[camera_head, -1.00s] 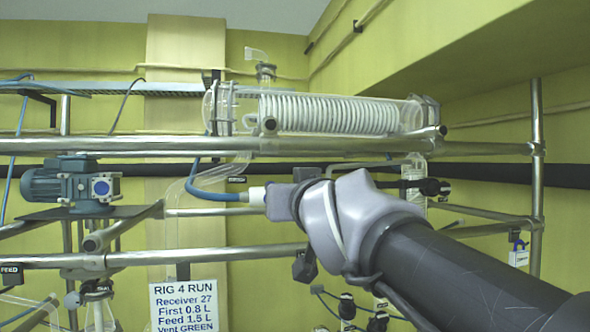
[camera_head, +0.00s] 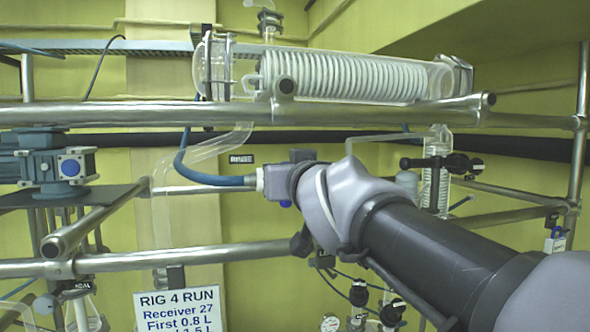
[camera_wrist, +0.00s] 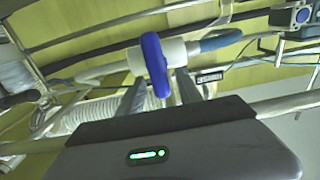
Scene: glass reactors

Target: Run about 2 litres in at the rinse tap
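In the wrist view a blue handle (camera_wrist: 155,64) stands across a white fitting (camera_wrist: 178,53), with a blue hose (camera_wrist: 220,41) at its right. My gripper (camera_wrist: 162,88) has its two fingers on either side of the handle's lower end, and a gap seems to show beside the handle. In the head view my gripper (camera_head: 288,180) covers most of the tap. A little blue (camera_head: 285,204) shows below it, the white fitting (camera_head: 260,179) at its left, and the hose (camera_head: 205,178) curves up left. The small label (camera_head: 241,159) nearby is unreadable.
Metal rails (camera_head: 150,115) cross above and below my arm. A glass coil condenser (camera_head: 350,78) lies above. A blue-grey motor (camera_head: 50,165) is at the left, and a RIG 4 RUN sign (camera_head: 180,308) hangs below. A black-handled valve (camera_head: 440,163) is to the right.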

